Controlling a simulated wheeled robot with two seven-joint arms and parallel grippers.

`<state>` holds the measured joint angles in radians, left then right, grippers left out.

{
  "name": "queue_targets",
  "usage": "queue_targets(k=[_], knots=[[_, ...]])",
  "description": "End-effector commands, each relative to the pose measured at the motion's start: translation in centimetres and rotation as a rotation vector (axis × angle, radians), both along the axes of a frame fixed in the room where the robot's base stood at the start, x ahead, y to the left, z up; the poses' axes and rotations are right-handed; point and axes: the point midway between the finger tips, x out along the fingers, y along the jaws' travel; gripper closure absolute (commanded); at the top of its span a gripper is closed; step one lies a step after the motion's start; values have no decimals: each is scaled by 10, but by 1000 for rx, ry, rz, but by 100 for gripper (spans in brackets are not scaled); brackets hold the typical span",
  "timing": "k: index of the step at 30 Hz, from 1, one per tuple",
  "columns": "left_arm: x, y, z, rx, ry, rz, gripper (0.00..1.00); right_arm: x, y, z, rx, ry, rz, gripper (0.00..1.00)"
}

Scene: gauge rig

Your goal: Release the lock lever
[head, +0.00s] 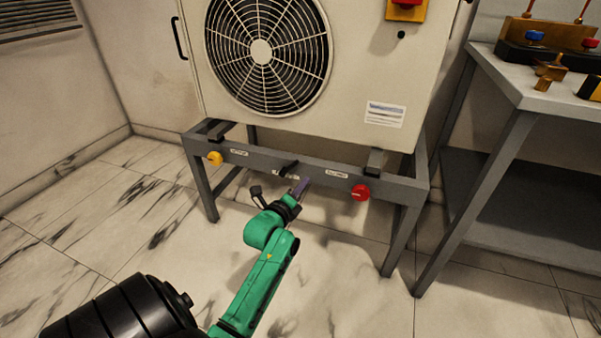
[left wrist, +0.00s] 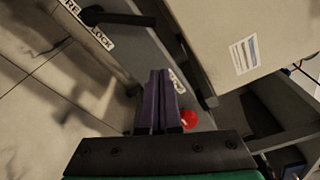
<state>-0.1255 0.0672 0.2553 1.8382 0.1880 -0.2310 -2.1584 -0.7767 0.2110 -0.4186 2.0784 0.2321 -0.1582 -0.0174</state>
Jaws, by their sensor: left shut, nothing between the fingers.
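The black lock lever (head: 288,169) is on the front rail of the grey stand, between the yellow and red knobs. In the left wrist view the lever (left wrist: 122,18) shows at the top, beside a white label (left wrist: 90,24) that ends in "LOCK". My left gripper (head: 301,185) has its purple fingers just below and right of the lever in the head view. In the left wrist view the fingers (left wrist: 159,100) are together with nothing between them and look apart from the lever. My right gripper is not in view.
A red knob (head: 360,192) is right of my gripper on the rail (head: 240,160); a yellow knob (head: 215,158) is at the left end. A fan unit (head: 350,80) sits above. A side table (head: 540,95) with fittings stands at right. The floor in front is open.

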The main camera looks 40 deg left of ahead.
Motion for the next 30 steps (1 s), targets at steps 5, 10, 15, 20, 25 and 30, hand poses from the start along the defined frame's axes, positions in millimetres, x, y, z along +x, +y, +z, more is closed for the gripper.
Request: queue_targets(k=[5,10,15,20,25,30], knots=[[40,8,-6,-3,-4,1,100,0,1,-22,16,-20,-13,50],[51,25,1,1,-3,3,100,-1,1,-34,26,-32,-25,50],[41,40,12,0,0,1,100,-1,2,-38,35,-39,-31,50],[39,42,14,-1,0,-1,100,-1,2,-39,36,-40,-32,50],[39,42,14,-1,1,0,100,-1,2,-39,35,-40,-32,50],[39,42,15,-9,-1,0,100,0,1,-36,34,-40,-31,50]])
